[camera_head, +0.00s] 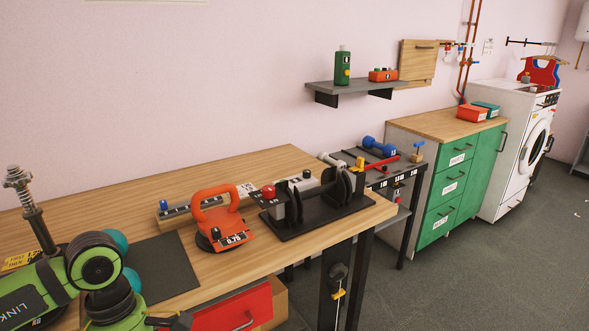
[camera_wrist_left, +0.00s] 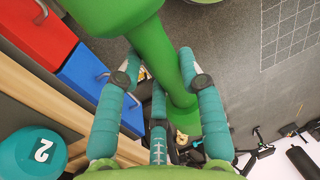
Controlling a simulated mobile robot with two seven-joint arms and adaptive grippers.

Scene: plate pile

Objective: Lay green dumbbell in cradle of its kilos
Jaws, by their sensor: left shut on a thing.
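In the left wrist view my left gripper (camera_wrist_left: 160,100), with teal-padded fingers, is shut around the handle of a green dumbbell (camera_wrist_left: 172,62). One large head fills the top of that view, and the other end shows low between the fingers. Any number on it is hidden. The dumbbell is in front of the bench drawers, with grey floor behind it. In the head view the gripper and green dumbbell cannot be made out. A grey rack (camera_head: 350,157) with white labels on its front edge stands beyond the wooden bench; the labels are too small to read surely. My right gripper is not in view.
A teal dumbbell (camera_wrist_left: 38,153) marked 2 lies on the wooden bench (camera_head: 255,165). An orange kettlebell (camera_head: 218,222) and a black stand (camera_head: 330,211) occupy the bench's right part. A blue dumbbell (camera_head: 380,147) lies on the rack. Red (camera_wrist_left: 40,32) and blue drawers (camera_wrist_left: 95,85) face the floor.

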